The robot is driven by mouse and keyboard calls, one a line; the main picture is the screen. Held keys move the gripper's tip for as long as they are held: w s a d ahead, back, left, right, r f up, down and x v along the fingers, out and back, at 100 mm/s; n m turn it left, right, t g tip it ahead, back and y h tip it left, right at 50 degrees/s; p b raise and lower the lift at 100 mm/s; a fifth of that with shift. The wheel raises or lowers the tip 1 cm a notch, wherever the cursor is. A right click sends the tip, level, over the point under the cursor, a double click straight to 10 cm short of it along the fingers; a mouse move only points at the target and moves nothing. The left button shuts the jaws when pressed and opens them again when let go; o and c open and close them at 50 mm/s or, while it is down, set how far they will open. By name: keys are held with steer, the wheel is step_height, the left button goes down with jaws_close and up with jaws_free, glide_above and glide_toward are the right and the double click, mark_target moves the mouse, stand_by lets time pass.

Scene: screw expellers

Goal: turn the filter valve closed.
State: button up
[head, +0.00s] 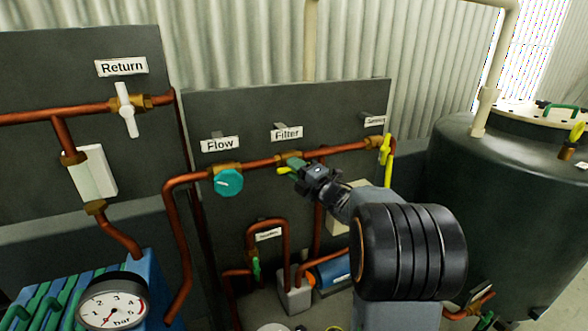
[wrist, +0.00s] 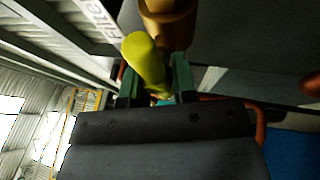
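The filter valve is on the horizontal copper pipe under the "Filter" label (head: 286,133). Its yellow handle (head: 284,170) sticks out to the left of my gripper (head: 298,166) in the head view. In the wrist view the rounded yellow handle (wrist: 145,60) lies between the two green fingers of my gripper (wrist: 157,88). The brass valve body (wrist: 167,22) is just beyond them. The fingers stand apart around the handle; whether both press on it is unclear. My gripper hides part of the valve in the head view.
A teal Flow valve knob (head: 228,182) is close on the left, and another yellow valve handle (head: 385,150) is on the right. The white Return valve handle (head: 125,110) is farther left. Copper pipes run below; a dark tank (head: 490,190) stands at right.

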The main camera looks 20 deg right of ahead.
steer(key=shift+r, duration=0.1)
jaws_close()
